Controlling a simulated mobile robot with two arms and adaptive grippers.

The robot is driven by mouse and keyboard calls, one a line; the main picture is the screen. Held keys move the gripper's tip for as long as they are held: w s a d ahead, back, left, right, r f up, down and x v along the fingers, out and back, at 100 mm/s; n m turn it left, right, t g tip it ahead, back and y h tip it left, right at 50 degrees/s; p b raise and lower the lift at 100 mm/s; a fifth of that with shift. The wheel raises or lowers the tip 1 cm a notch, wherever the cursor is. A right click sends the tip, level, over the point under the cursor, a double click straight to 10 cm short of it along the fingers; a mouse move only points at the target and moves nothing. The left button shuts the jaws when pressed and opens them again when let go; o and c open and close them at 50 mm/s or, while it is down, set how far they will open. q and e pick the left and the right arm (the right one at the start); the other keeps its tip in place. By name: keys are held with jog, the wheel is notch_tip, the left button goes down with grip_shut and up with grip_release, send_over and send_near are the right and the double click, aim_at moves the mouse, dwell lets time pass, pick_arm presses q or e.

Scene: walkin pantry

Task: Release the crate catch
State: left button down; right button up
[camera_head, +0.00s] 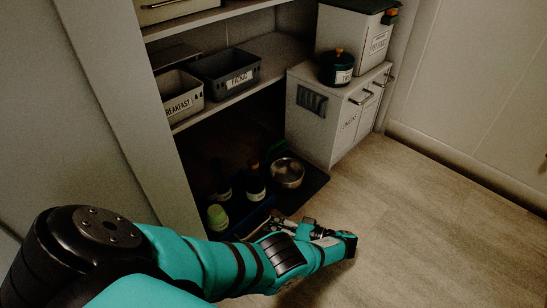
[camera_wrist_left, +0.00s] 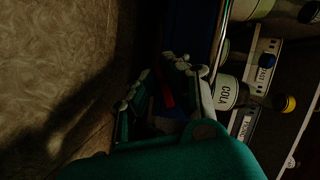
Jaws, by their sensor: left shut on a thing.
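A dark blue crate (camera_head: 252,214) stands low at the front of the shelf unit's bottom space, with bottles behind its front edge. In the left wrist view its dark blue side (camera_wrist_left: 183,30) shows at the top. My left gripper (camera_head: 284,222) is down beside the crate's near right end, partly hidden by my own arm. In the left wrist view, a small red catch (camera_wrist_left: 167,90) shows between the fingers of my left gripper (camera_wrist_left: 166,70), which is shut on it. Shadow hides the exact contact. My right gripper is out of view.
A steel bowl (camera_head: 287,172), a dark bottle (camera_head: 255,184) and a green-lidded jar (camera_head: 217,217) stand near the crate. A bottle labelled COLA (camera_wrist_left: 226,92) is close to the gripper. A white cabinet (camera_head: 320,125) stands at right. The floor (camera_head: 420,220) is clear.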

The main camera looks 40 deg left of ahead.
pick_arm(q)
jog(key=c, duration=1.4)
grip_release()
jog(key=shift+o, duration=0.2)
